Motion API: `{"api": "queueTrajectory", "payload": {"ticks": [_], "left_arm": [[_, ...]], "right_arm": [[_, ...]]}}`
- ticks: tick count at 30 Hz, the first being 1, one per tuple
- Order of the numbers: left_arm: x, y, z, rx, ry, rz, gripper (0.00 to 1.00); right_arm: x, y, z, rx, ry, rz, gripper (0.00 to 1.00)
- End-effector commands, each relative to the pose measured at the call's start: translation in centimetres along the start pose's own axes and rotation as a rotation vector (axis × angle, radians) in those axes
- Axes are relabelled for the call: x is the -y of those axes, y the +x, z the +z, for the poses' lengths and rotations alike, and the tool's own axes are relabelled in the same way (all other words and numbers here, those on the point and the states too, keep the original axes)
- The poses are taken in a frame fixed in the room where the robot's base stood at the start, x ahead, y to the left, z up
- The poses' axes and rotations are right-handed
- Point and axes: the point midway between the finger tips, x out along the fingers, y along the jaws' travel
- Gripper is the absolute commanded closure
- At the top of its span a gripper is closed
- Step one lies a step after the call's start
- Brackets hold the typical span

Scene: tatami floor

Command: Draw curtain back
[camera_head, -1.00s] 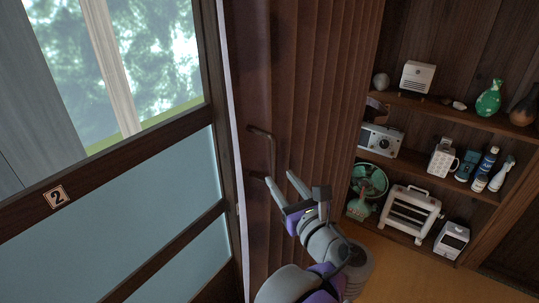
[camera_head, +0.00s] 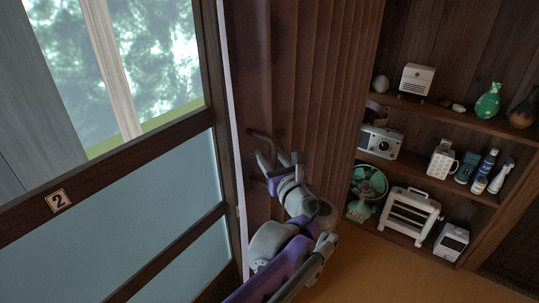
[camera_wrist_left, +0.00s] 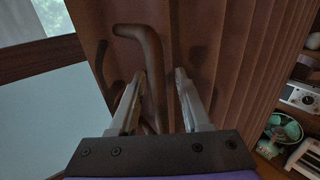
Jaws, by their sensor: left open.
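The curtain (camera_head: 318,90) is a brown, folded accordion panel beside the doorway; it also fills much of the left wrist view (camera_wrist_left: 230,60). A dark bent bar handle (camera_head: 260,134) stands out from its flat leading strip. In the left wrist view the handle (camera_wrist_left: 152,48) runs down between my two fingers, as seen from the wrist. My left gripper (camera_head: 279,160) is open at the handle, with a finger to each side of the bar (camera_wrist_left: 160,84). I cannot tell whether either finger touches it. The gripper partly hides the handle in the head view. My right gripper is not in view.
A sliding door with glass panes (camera_head: 150,215) and a number 2 plate (camera_head: 58,200) stands at the left. Wooden shelves (camera_head: 470,122) at the right hold a radio (camera_head: 380,141), a green fan (camera_head: 368,184), a heater (camera_head: 409,215) and vases. Bare floor (camera_head: 375,270) shows below.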

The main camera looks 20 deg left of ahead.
Motion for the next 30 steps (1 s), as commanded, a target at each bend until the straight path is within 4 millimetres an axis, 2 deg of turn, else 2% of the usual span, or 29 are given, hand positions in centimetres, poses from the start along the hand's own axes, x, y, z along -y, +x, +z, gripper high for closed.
{"api": "queueTrajectory", "payload": {"ticks": [4, 9, 12, 30], "left_arm": [[0.0, -0.02, -0.01, 0.0, 0.0, 0.0, 0.55], [0.0, -0.03, -0.01, 0.0, 0.0, 0.0, 0.85], [-0.01, -0.03, -0.01, 0.0, 0.0, 0.0, 1.0], [-0.01, -0.04, -0.01, 0.0, -0.001, 0.0, 1.0]], "right_arm": [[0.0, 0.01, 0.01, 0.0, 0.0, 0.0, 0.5], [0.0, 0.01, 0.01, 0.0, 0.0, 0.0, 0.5], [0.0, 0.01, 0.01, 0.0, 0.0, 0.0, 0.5], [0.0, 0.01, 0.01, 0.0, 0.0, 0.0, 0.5]]}}
